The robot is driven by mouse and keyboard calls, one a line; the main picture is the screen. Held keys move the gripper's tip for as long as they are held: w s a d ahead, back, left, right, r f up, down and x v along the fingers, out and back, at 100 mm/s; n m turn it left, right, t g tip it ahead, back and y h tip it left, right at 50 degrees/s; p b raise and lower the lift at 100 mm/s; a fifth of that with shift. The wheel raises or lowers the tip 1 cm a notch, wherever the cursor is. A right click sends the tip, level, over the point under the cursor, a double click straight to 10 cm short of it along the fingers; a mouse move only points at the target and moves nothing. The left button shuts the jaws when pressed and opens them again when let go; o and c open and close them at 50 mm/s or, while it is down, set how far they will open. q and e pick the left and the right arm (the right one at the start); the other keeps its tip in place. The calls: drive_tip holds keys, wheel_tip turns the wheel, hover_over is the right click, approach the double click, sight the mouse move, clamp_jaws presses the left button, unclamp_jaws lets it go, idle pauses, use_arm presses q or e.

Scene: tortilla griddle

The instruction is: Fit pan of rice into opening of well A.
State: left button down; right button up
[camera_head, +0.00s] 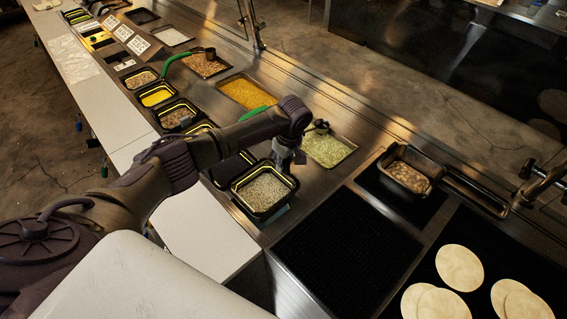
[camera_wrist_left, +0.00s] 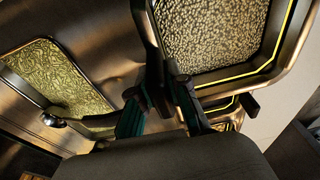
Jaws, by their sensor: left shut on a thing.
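The pan of rice (camera_head: 262,215) is a dark square pan with a yellow line inside its rim, filled with pale grains. It is at the near edge of the steel counter in the head view, and large at the upper right of the left wrist view (camera_wrist_left: 238,88). My left gripper (camera_head: 286,160) reaches over its far side. In the wrist view my left gripper's fingers (camera_wrist_left: 162,92) are shut on the pan's rim. No label for well A is readable, and the pan hides what is under it. My right gripper is not in view.
A tray of shredded green food (camera_head: 328,150) with a ladle lies just beyond. Similar dark pans (camera_head: 178,114) line the counter to the left. White counter (camera_head: 205,230) borders the near side.

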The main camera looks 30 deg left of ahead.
sight(288, 160)
use_arm(q)
drive_tip(key=shift+f+b, duration=1.9)
drive_tip(key=shift+f, duration=1.9)
drive_tip(key=c, duration=1.1)
unclamp_jaws()
drive_tip(key=r, duration=0.4)
drive_tip(key=d+r, duration=0.1)
drive_tip(key=r, duration=0.7)
drive_tip(key=shift+s+d, duration=0.2)
drive_tip(key=shift+d, duration=0.2)
